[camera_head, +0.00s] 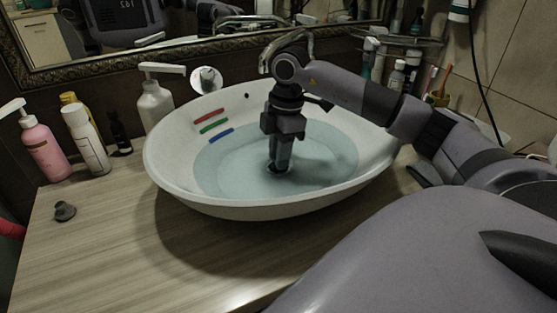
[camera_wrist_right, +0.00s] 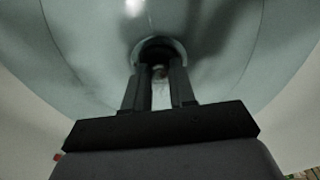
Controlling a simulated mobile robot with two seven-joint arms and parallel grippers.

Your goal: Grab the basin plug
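The white oval basin (camera_head: 290,205) stands on the wooden counter and holds clear water. My right gripper (camera_head: 279,168) points down into the water at the dark drain. In the right wrist view, the gripper's fingers (camera_wrist_right: 160,75) reach the round drain (camera_wrist_right: 160,44) with a narrow gap between them. A small pale brownish spot shows between the tips. I cannot tell whether it is the plug or whether the fingers grip anything. A small dark grey knobbed piece (camera_head: 64,211), which looks like a stopper, stands on the counter left of the basin. My left gripper is not seen.
A pink pump bottle (camera_head: 43,148), a white bottle (camera_head: 86,142) and a white pump dispenser (camera_head: 155,106) stand left of the basin. The faucet (camera_head: 290,45) is behind it. Red, green and blue strips lie on the inner left wall. The front left counter (camera_head: 95,260) is clear.

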